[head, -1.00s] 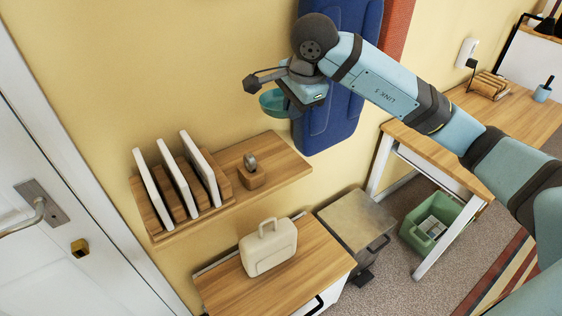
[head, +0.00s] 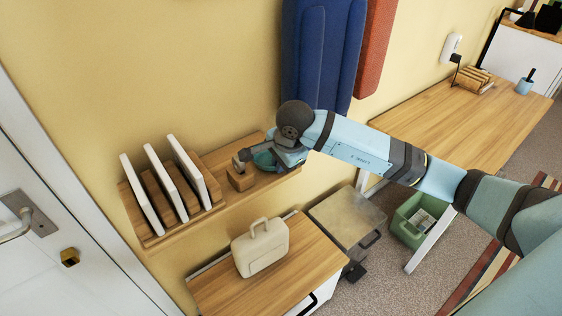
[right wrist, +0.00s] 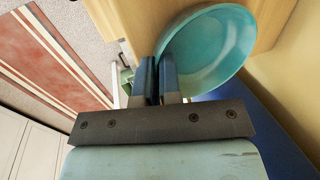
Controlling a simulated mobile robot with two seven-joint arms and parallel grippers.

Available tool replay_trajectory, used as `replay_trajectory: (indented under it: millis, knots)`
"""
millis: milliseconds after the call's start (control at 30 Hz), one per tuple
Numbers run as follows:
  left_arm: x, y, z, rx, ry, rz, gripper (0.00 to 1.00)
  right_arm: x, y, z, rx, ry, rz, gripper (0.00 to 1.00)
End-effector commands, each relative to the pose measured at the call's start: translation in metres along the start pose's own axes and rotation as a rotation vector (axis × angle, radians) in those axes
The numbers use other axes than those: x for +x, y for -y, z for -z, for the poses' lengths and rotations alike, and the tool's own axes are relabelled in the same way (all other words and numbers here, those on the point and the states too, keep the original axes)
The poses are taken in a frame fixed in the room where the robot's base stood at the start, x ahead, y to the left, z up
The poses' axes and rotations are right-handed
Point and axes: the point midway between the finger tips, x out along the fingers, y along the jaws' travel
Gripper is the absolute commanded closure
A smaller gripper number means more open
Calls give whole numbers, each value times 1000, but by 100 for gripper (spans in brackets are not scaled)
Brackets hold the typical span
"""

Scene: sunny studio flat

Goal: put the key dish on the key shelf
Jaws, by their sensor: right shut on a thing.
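The key dish is a teal round bowl (head: 263,159), partly covered by my right gripper in the head view. It fills the top of the right wrist view (right wrist: 218,45). My right gripper (head: 276,156) is shut on the dish's rim; its two dark blue fingers (right wrist: 157,82) pinch the near edge. The wooden wall shelf (head: 237,194) lies beneath the dish, which is over its right part. I cannot tell whether the dish touches the shelf. My left gripper is not in view.
White panels in a wooden rack (head: 165,188) fill the shelf's left part. A cream case (head: 261,248) stands on the cabinet below. A blue padded panel (head: 318,60) hangs behind.

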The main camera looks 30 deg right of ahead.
Motion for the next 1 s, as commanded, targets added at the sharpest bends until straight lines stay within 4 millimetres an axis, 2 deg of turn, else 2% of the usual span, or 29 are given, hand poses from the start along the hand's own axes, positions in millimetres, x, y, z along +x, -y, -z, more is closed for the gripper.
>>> replay_trajectory:
  millis: [100, 233, 500, 633, 767, 1000]
  knots:
    - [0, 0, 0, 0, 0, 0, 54, -1, 0, 0, 0, 0, 1, 100]
    - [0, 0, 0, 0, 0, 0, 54, 0, 0, 0, 0, 0, 0, 70]
    - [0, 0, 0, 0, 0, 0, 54, -1, 0, 0, 0, 0, 0, 69]
    - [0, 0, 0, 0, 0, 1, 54, -9, 1, 0, -1, -1, 1, 69]
    - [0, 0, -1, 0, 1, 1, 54, -30, 2, 0, -1, -2, 4, 69]
    - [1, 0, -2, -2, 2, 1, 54, -82, 2, 1, -1, -2, 4, 69]
